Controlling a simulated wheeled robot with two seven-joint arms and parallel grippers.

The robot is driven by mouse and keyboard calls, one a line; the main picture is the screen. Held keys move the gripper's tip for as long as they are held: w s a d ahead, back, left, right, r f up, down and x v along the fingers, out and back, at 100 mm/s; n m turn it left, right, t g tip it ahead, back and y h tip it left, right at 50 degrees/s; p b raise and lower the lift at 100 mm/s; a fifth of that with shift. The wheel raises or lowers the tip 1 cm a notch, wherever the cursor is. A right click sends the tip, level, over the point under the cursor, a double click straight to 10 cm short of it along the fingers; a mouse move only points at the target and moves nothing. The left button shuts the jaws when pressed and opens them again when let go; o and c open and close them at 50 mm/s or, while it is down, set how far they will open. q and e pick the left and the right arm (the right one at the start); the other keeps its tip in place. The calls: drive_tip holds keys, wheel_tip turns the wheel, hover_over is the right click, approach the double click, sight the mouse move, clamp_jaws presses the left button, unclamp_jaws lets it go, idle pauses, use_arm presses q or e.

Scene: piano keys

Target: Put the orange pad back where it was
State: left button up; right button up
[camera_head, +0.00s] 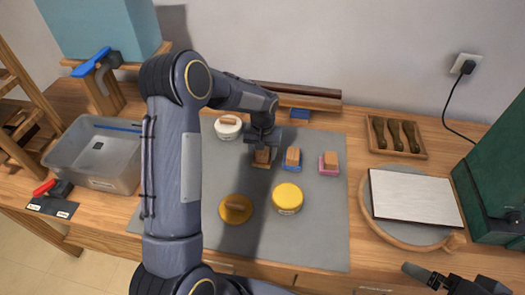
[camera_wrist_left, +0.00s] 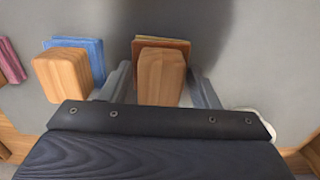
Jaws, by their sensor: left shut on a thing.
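The orange pad (camera_wrist_left: 176,46) shows as a brown-orange edge under a wooden block handle (camera_wrist_left: 160,78) in the left wrist view. In the head view its block (camera_head: 262,156) is at the back middle of the grey mat (camera_head: 315,225). My left gripper (camera_head: 263,146) points down from above, with a finger on each side of the block, and is shut on it. I cannot tell whether the pad touches the mat. My right gripper (camera_head: 428,274) shows partly at the lower right, away from the pads; its jaw opening is unclear.
A blue pad with a wooden block (camera_head: 292,157) and a pink one (camera_head: 329,162) stand just right of the orange one. A white round tub (camera_head: 228,127) is behind left. Two yellow round items (camera_head: 287,197) (camera_head: 235,209) lie in front. A clear bin (camera_head: 85,153) stands left.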

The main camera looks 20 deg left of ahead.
use_arm(q)
drive_tip(key=shift+f, duration=0.2)
drive_tip(key=o, duration=1)
drive_tip(key=shift+c, duration=0.2)
drive_tip(key=s+r+t, duration=0.1)
drive_tip(key=s+r, duration=0.3)
drive_tip(key=r, duration=1.3)
drive_tip(key=s+d+r+t+h, duration=0.1)
drive_tip(key=s+d+t+h, duration=0.1)
drive_tip(key=s, duration=1.1)
drive_tip(key=s+d+m+t+h, duration=0.1)
drive_tip(key=s+d+t, duration=0.1)
drive_tip(key=s, duration=1)
drive_tip(key=shift+s+d+r+t+h+b, duration=0.3)
drive_tip(key=shift+s+d+r+h+b, duration=0.1)
drive_tip(key=shift+d, duration=0.15)
